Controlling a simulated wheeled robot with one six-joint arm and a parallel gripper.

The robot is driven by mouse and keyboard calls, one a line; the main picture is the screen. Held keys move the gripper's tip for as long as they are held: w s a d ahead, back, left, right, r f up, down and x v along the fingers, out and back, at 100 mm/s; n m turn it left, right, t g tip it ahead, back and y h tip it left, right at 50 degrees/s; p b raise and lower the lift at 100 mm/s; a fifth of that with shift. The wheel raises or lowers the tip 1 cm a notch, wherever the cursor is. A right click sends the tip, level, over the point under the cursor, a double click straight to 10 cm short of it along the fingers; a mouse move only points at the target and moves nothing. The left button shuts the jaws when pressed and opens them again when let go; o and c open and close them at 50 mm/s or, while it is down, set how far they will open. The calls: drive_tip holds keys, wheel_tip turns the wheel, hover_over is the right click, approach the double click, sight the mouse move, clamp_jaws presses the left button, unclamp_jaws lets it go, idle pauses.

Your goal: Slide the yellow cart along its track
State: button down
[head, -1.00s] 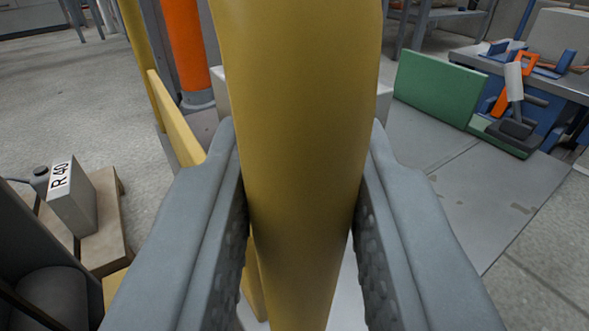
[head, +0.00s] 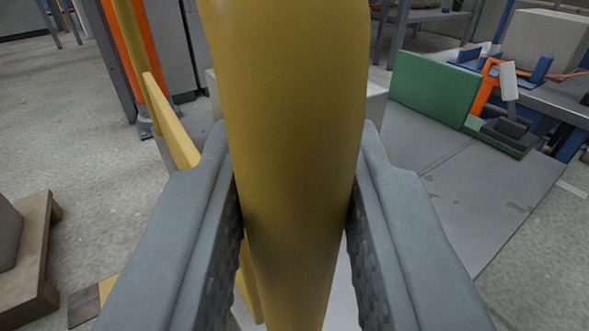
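A thick yellow upright bar (head: 285,90) fills the middle of the head view; it appears to be part of the yellow cart. My gripper (head: 297,150) has its two grey padded fingers on either side of the bar, pressed against it with no clear gap. A thinner yellow bar (head: 172,122) slants at the left behind my left finger; how it joins the thick bar is hidden. The cart's lower part and the track are mostly hidden behind the bar and my fingers.
A grey flat surface (head: 465,190) lies at the right, with a green block (head: 434,88) on it. A workbench with blue and orange clamps (head: 487,82) stands at the far right. A wooden pallet (head: 38,245) is at the lower left. Open floor (head: 75,130) lies left.

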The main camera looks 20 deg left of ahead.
drive_tip(key=shift+w+d, duration=0.7)
drive_tip(key=shift+w, duration=0.15)
drive_tip(key=shift+w+d, duration=0.65)
drive_tip(key=shift+w, duration=0.2)
drive_tip(key=c, duration=1.2)
unclamp_jaws()
drive_tip(key=shift+c, duration=0.2)
drive_tip(key=v, duration=1.7)
drive_tip(key=shift+s, duration=0.2)
drive_tip(key=shift+d+r, duration=0.1)
drive_tip(key=shift+r, duration=0.1)
